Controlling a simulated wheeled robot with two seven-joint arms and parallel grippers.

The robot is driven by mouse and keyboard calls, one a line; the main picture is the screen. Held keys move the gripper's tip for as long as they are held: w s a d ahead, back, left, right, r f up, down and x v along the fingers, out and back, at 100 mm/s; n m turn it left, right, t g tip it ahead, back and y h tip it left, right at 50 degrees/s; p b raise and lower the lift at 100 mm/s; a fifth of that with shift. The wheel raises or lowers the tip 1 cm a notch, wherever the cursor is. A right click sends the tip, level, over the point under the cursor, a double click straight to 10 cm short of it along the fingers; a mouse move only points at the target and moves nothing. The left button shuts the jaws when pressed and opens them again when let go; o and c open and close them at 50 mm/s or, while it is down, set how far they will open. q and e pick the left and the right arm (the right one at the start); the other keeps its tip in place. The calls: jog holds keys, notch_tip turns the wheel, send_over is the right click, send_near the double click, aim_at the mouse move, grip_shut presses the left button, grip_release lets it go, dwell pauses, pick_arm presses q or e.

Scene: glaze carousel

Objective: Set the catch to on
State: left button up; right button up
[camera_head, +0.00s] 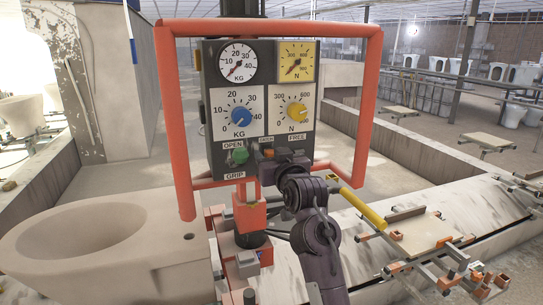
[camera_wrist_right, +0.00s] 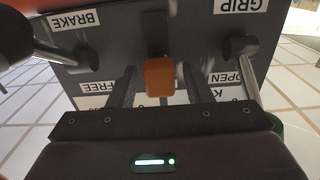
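A grey control box (camera_head: 262,105) stands in front of me inside a red-orange frame. Low on its face, an orange block on a dark stem sits between two levers; I take it for the catch (camera_wrist_right: 159,77), but its own label is not readable. My right gripper (camera_head: 268,164) is at the lower face of the box and covers part of it. In the right wrist view its two fingers (camera_wrist_right: 159,88) stand on either side of the orange block, with a visible gap on each side. The left gripper is not in view.
A lever with a green knob (camera_head: 240,156) sits left of the gripper, by the OPEN and GRIP labels. A lever with a dark knob (camera_wrist_right: 14,36) is by BRAKE and FREE. Dials are above. A beige basin (camera_head: 90,240) stands left, a yellow bar (camera_head: 362,208) right.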

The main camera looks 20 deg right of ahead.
grip_shut()
notch_tip(320, 180, down, 4)
jog(key=shift+f+b, duration=0.25)
jog(key=shift+b, duration=0.7)
jog(key=shift+o, duration=0.6)
grip_release()
jog(key=shift+s, duration=0.1)
jog(key=s+b, duration=0.2)
jog(key=s, duration=0.5)
jog(key=shift+s, duration=0.3)
